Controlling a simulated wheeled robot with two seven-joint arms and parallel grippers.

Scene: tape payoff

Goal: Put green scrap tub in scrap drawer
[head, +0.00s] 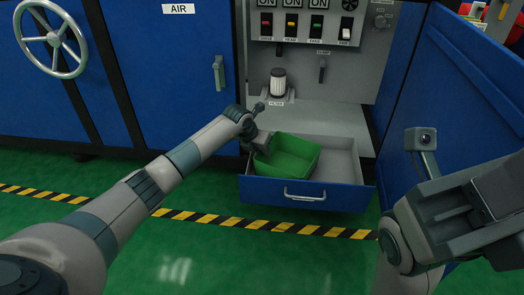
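The green scrap tub (291,158) is an open-topped tub sitting in the left part of the pulled-out scrap drawer (345,165). It looks slightly turned, and the drawer's blue front hides its lower part. My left gripper (263,143) is at the tub's left rim, pointing down toward it. Its fingertips are too small and hidden to show whether they grip the rim. My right gripper (470,212) is at the lower right, away from the drawer. Its fingertips do not show clearly.
The drawer front has a silver handle (305,194). An open blue door (450,90) stands to the right of the drawer. A filter (278,84) stands on the grey ledge behind. A yellow-black floor stripe (215,219) runs in front. The drawer's right part is empty.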

